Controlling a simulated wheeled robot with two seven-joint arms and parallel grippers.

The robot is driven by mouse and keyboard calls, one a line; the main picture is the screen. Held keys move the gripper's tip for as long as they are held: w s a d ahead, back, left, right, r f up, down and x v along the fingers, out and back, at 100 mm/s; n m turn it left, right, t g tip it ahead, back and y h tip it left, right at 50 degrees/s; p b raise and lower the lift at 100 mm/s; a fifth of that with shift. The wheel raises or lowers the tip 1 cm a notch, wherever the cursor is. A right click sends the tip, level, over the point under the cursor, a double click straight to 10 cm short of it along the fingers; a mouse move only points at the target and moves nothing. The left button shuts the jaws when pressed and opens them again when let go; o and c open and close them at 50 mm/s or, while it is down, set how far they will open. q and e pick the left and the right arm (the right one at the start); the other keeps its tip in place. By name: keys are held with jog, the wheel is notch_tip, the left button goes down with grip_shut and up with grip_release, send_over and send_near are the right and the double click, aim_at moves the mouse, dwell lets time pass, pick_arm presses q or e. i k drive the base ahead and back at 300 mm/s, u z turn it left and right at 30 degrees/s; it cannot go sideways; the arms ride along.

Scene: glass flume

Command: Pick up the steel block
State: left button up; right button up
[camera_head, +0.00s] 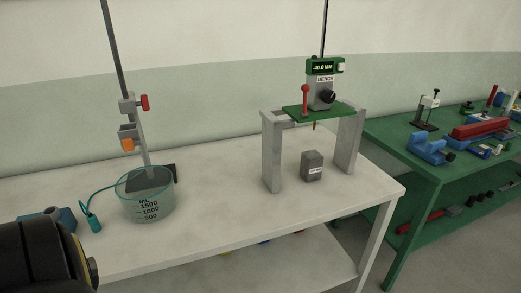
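The steel block (312,166) is a small grey block with a white label. It stands upright on the white table (230,208), under the green plate of a gauge stand. A thin pointed tip hangs from the plate above the block, apart from it. A dark rounded part with a yellowish ring at the lower left looks like part of my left arm. No fingertips of my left gripper can be made out. My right gripper is not in view. Nothing is seen holding the block.
The gauge stand (271,158) has two grey legs beside the block and a digital readout (322,66). A glass beaker (148,204) and a rod stand (131,120) are at the left. A green bench (402,166) with tools is at the right. The table front is clear.

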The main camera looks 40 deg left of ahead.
aim_at(312, 161)
jog(key=u, duration=1.05)
jog(key=i, duration=1)
jog(key=u, duration=0.75)
